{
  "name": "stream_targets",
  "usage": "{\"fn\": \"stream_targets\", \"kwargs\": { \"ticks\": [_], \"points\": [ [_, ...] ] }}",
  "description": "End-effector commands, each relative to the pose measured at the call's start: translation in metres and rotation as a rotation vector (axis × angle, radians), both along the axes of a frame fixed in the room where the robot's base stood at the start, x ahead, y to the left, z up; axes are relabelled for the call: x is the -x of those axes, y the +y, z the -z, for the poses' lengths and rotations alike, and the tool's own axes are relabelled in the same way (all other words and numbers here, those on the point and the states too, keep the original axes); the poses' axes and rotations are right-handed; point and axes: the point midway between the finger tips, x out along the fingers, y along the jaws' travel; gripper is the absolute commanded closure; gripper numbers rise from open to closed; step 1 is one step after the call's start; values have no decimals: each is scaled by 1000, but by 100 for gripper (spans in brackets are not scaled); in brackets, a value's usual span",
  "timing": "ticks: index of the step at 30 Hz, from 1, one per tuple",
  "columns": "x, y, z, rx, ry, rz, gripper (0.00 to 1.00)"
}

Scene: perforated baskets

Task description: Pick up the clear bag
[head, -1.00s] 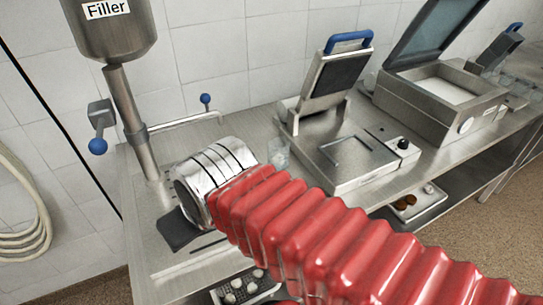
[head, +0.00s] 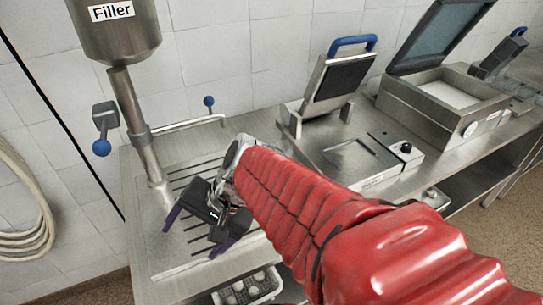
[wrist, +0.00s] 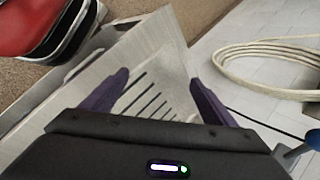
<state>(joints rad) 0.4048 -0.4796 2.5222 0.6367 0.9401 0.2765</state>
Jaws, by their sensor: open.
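I cannot make out a clear bag in either current view. A small clear object beside the press in the earlier head view is now out of sight, with my red-sleeved arm across that area. My gripper (head: 196,232) is open and empty above the slotted left part of the steel counter (head: 148,235).
A filler (head: 115,40) with a blue-knobbed lever stands behind my gripper. A press (head: 345,155) and an open-lidded machine (head: 440,105) stand to the right. Below the counter edge is a perforated basket (head: 222,297) with pale round items. A hose (head: 30,225) hangs left.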

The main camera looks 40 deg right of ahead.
Motion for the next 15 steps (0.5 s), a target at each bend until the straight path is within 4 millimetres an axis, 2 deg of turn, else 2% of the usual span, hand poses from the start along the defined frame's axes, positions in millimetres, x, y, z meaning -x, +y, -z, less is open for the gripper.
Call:
{"fn": "stream_targets", "kwargs": {
  "ticks": [8, 11, 15],
  "points": [
    [-33, -43, 6, -398, 56, 490, 20],
    [-46, -70, 4, -525, 38, 661, 20],
    [-58, -118, 1, -697, -6, 898, 20]
  ]
}}
